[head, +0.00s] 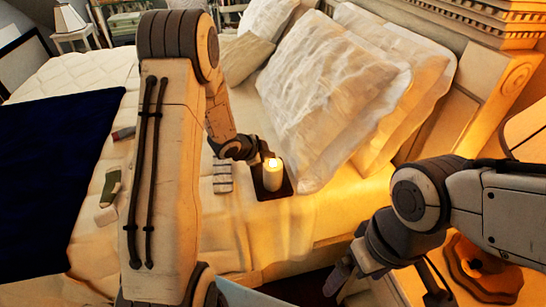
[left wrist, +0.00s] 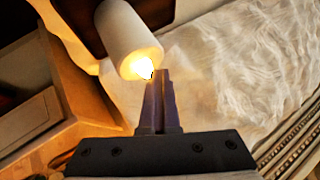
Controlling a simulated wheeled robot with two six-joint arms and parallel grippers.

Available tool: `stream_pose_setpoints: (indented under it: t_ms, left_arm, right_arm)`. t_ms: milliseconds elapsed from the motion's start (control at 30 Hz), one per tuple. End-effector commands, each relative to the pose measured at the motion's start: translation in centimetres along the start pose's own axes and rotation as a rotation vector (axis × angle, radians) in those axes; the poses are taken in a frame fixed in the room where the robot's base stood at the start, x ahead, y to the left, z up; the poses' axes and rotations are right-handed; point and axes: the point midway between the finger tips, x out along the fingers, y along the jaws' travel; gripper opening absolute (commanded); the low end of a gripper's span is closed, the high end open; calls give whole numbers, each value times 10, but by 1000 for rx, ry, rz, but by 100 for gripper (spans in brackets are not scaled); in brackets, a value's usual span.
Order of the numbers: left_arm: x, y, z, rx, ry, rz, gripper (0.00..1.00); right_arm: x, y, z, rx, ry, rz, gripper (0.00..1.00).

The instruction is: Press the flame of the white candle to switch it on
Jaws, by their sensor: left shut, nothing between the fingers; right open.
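The white candle (head: 272,179) stands upright on a small dark tray (head: 264,193) on the bed, in front of the pillows. Its flame tip glows bright yellow; the flame (left wrist: 144,70) and candle (left wrist: 125,34) also show in the left wrist view. My left gripper (head: 264,157) is shut and empty at the candle's top. In the left wrist view its fingertips (left wrist: 159,80) are right beside the flame; I cannot tell whether they touch it. My right gripper (head: 345,275) is open and empty, low at the right and away from the candle.
Pillows (head: 325,90) lie just behind the candle against the headboard (head: 475,90). A striped folded cloth (head: 222,176) lies left of the tray. A dark blue blanket (head: 50,170) and small socks (head: 110,186) lie further left. A lamp base (head: 480,265) stands at the lower right.

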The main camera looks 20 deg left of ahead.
Motion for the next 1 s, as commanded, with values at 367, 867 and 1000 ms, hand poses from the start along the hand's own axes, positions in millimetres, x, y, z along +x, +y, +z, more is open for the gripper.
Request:
stream_pose_setpoints:
  t_ms: [367,867,1000]
  left_arm:
    - [-23,-16,-16,1,0,0,0]
    - [-42,-31,-31,1,1,-2,0]
    - [-42,-31,-31,1,1,-2,0]
  right_arm:
    - [-31,-2,-2,0,0,0,100]
    - [-57,-4,-3,0,0,0,100]
    - [-56,-4,-3,0,0,0,100]
